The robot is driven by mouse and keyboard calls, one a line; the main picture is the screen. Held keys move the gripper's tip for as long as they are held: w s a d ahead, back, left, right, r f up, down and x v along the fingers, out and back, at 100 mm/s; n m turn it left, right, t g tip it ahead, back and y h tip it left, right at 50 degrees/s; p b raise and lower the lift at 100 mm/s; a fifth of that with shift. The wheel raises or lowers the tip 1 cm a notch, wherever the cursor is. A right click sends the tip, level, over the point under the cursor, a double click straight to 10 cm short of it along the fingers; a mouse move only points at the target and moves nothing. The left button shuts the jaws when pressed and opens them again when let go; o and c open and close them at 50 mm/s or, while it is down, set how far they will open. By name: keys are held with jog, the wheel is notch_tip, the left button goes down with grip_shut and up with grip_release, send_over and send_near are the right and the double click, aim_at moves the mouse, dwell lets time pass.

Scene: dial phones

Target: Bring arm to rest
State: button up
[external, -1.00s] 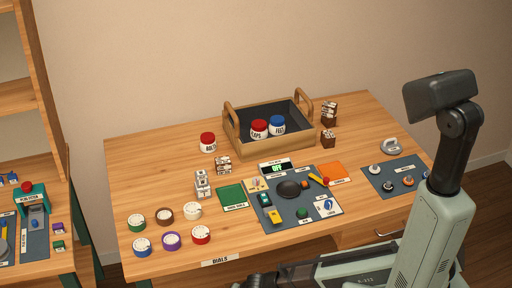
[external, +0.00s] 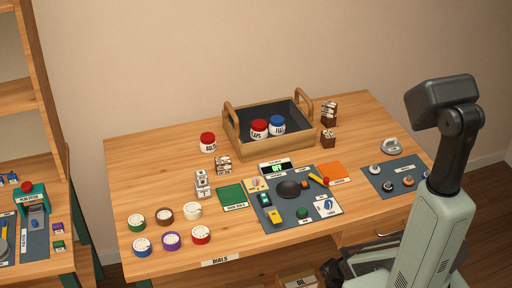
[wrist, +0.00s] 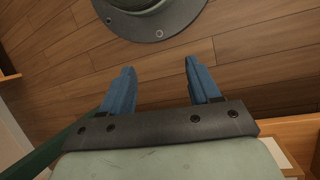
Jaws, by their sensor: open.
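My gripper (wrist: 158,85) shows in the wrist view with its two blue fingers spread apart. It is open and nothing is between the fingers. It points down at the wooden floor (wrist: 250,55), near a round grey base plate of mine. In the external view my arm stands at the right, folded in front of the table, and the fingers cannot be made out there. The table (external: 160,165) carries several dials, among them a green one (external: 137,223), a blue one (external: 142,247) and a red one (external: 201,235).
A wooden tray (external: 270,145) holds two jars, red-lidded and blue-lidded. Another red-lidded jar (external: 208,142) stands left of it. A dark work mat (external: 259,226) and a second mat (external: 378,185) lie on the table. A shelf (external: 20,130) stands left.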

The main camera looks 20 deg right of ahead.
jog(key=s+d+r+n+g+y, duration=0.1)
jog(key=s+d+r+g, duration=0.1)
jog(key=s+d, duration=0.3)
jog(key=d, duration=0.3)
jog(key=shift+r+n+y, duration=0.2)
jog(key=shift+n+y, duration=0.1)
dwell(0.5)
